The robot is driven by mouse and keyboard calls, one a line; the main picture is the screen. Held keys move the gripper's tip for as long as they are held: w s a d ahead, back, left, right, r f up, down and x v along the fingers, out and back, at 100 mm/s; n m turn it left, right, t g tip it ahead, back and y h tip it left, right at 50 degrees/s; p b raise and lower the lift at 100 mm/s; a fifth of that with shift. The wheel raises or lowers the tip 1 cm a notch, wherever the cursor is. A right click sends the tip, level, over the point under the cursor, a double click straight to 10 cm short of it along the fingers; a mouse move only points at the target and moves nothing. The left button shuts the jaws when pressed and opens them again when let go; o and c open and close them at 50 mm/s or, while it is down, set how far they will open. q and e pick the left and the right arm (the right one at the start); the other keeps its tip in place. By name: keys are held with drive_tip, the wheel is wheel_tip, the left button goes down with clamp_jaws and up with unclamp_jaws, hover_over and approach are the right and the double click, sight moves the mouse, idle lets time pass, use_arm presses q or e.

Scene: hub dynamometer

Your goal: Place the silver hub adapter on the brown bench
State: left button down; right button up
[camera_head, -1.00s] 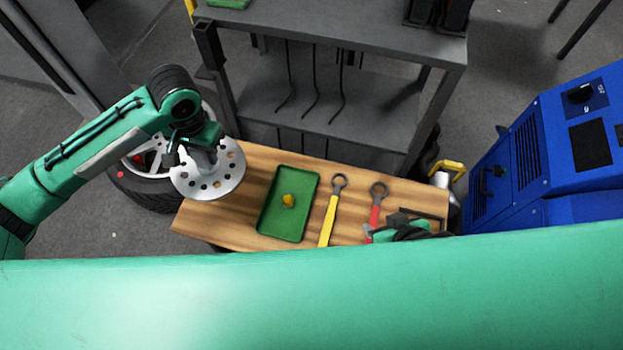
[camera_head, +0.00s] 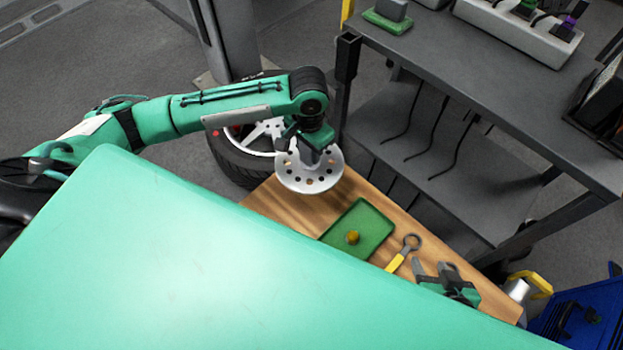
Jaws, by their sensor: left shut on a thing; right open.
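The silver hub adapter (camera_head: 297,178), a round disc with holes, is held by my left gripper (camera_head: 312,155) over the left end of the brown bench (camera_head: 272,203). My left gripper is shut on the adapter's middle from above. Whether the disc touches the bench cannot be told. My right gripper (camera_head: 436,272) is open and empty over the bench's right part, partly hidden behind my own green body.
A wheel (camera_head: 232,160) stands behind the bench's left end. A grey shelf (camera_head: 470,95) is behind. A blue machine (camera_head: 580,315) stands at right.

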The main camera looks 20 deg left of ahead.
sight(309, 168)
use_arm(q)
wheel_tip(309, 168, down, 9)
drive_tip(key=shift+r+b, duration=0.15)
drive_tip(key=shift+b, duration=1)
drive_tip(key=shift+f, duration=0.95)
wheel_tip(309, 168, down, 2)
drive_tip(key=shift+f+b, duration=0.25)
drive_tip(key=shift+b, duration=0.4)
drive_tip(key=shift+f, duration=0.2)
drive_tip(key=c, duration=1)
unclamp_jaws()
use_arm(e)
drive_tip(key=w+a+r+t+y, duration=0.2)
drive_tip(key=w+a+r+t, duration=0.1)
drive_tip(key=t, duration=0.3)
drive_tip(key=shift+a+r+y, duration=0.4)
drive_tip(key=shift+a+r, duration=0.15)
drive_tip(key=shift+a, duration=0.35)
